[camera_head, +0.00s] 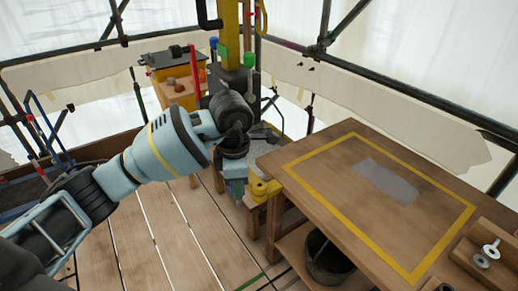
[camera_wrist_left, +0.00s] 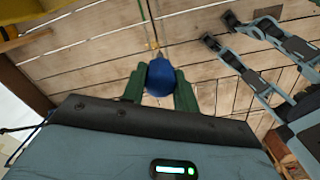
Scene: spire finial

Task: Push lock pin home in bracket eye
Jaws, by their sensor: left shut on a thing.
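My left gripper (camera_head: 236,190) points down beside the near left corner of the wooden table in the head view. In the left wrist view its green fingers (camera_wrist_left: 160,88) are shut on a blue rounded knob (camera_wrist_left: 160,76), which I take for the head of the lock pin. Thin cords or rods run from near the knob toward the top of that view. In the head view the held knob is too small or hidden to make out. I cannot clearly make out the bracket eye in either view. My right gripper does not show.
The wooden table (camera_head: 330,190) has a yellow taped border and a grey patch (camera_head: 386,181). A yellow part (camera_head: 262,188) sits by its left corner. A dark bucket (camera_head: 327,262) stands beneath. A yellow mast (camera_head: 229,35) rises behind my wrist. Open plank floor (camera_head: 165,245) lies left.

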